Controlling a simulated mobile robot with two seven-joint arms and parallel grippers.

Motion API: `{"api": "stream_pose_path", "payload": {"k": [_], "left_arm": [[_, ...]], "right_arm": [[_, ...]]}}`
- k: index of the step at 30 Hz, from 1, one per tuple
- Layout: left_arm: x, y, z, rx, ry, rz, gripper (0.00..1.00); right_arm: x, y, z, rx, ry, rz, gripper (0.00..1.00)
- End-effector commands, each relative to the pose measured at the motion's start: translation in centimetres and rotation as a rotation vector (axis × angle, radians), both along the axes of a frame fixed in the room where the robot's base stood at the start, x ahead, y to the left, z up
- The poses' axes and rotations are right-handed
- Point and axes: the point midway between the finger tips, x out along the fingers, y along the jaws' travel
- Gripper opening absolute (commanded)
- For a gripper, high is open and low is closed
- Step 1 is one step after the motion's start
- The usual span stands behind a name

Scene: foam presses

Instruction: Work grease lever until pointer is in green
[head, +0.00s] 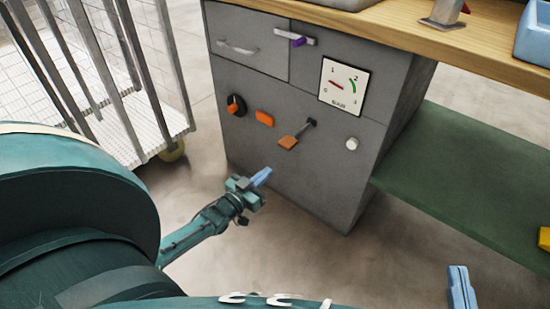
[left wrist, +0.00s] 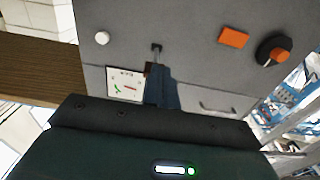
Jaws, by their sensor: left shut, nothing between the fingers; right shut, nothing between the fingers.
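The grease lever (head: 288,142) has a dark arm and an orange paddle, and sticks out from the grey cabinet front. The dial gauge (head: 344,84) is above it to the right. Its red pointer points up and left between 0 and 1, away from the green arc on the right side. My left gripper (head: 262,177) is shut and empty, below and left of the paddle, apparently apart from it. In the left wrist view its finger (left wrist: 162,92) covers part of the gauge (left wrist: 125,84) and most of the lever. My right gripper (head: 460,288) is shut and empty at lower right.
The cabinet also bears a black and orange knob (head: 236,105), an orange plate (head: 264,118), a white button (head: 352,143) and a purple-tipped handle (head: 298,42). A metal rail cart (head: 110,80) stands left. A green shelf (head: 470,165) is right. Floor before the cabinet is clear.

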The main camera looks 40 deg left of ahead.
Motion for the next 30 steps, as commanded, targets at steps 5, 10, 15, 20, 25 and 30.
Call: {"api": "stream_pose_path", "payload": {"k": [5,10,15,20,25,30], "left_arm": [[-1.8,0.2,-0.5,0.000,-0.002,0.000,0.00],[-2.3,0.2,-0.7,0.000,-0.003,0.000,0.00],[-2.2,0.2,-0.7,0.000,-0.004,0.000,0.00],[-2.2,0.2,-0.6,0.000,-0.004,0.000,0.00],[-2.2,0.2,-0.6,0.000,-0.004,0.000,0.00],[-2.2,0.2,-0.6,0.000,-0.005,0.000,0.00]], "right_arm": [[0.0,-0.1,0.1,-0.010,-0.001,-0.004,0.00],[0.0,-0.1,0.2,-0.013,-0.004,-0.005,0.00],[0.0,-0.1,0.1,-0.014,-0.005,-0.005,0.00],[0.0,-0.1,0.1,-0.014,-0.005,-0.005,0.00],[0.0,-0.1,0.1,-0.014,-0.004,-0.005,0.00],[0.0,-0.1,0.1,-0.013,-0.004,-0.005,0.00]]}}
